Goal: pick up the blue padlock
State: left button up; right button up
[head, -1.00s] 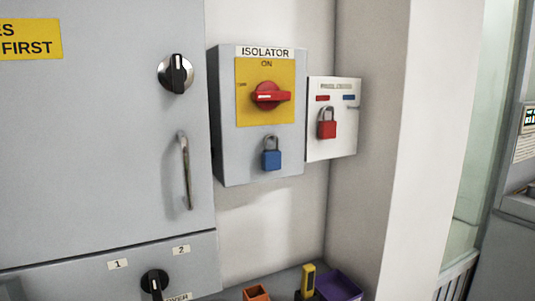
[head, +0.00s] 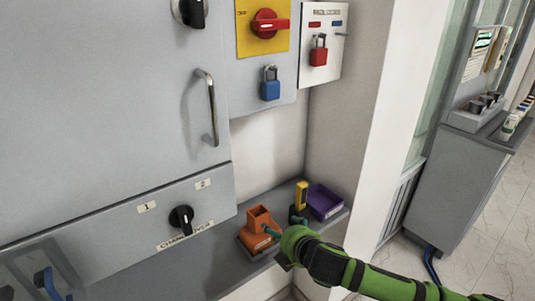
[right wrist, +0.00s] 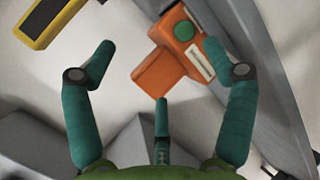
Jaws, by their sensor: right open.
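The blue padlock (head: 270,84) hangs by its shackle on the front of the grey isolator box, below the red rotary switch (head: 268,23). My right gripper (head: 282,227) is low over the shelf, well below the padlock and apart from it. Its teal fingers are spread open and empty in the right wrist view (right wrist: 158,62). An orange device (right wrist: 168,62) with a green button shows beyond and between those fingers. The padlock is not in the right wrist view. My left gripper is not in view.
A red padlock (head: 318,57) hangs on the white box to the right. The grey shelf (head: 215,265) holds the orange device (head: 258,222), a yellow device (head: 301,194) and a purple tray (head: 325,200). A metal handle (head: 212,108) projects from the cabinet door.

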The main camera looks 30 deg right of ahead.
aim_at(271, 86)
jog(key=w+r+n+t+y, duration=0.1)
jog(key=r+n+t, duration=0.1)
jog(key=r+n, duration=0.5)
jog(key=w+d+r+n+t+y+p, duration=0.1)
jog(key=r+n, duration=0.6)
jog(key=r, duration=1)
jog(key=w+d+r+n+t+y+p, duration=0.1)
jog(key=r+n+t, duration=0.2)
jog(key=r+n, duration=0.4)
notch_tip(271, 86, up, 5)
jog(key=shift+w+d+f+n, duration=0.1)
jog(key=shift+w+n, duration=0.05)
jog(key=shift+n, duration=0.15)
jog(key=shift+w+p, duration=0.15)
jog(key=shift+p, duration=0.5)
jog(key=w+p, duration=0.1)
jog(key=p, duration=0.2)
jog(key=w+p, duration=0.1)
jog(key=p, duration=0.1)
jog(key=shift+w+r+p, duration=0.2)
jog(key=shift+w+p, duration=0.05)
jog(key=shift+p, duration=0.15)
jog(key=shift+w+p, duration=0.7)
jog(key=shift+w+a+f, duration=0.3)
jog(key=shift+w, duration=0.25)
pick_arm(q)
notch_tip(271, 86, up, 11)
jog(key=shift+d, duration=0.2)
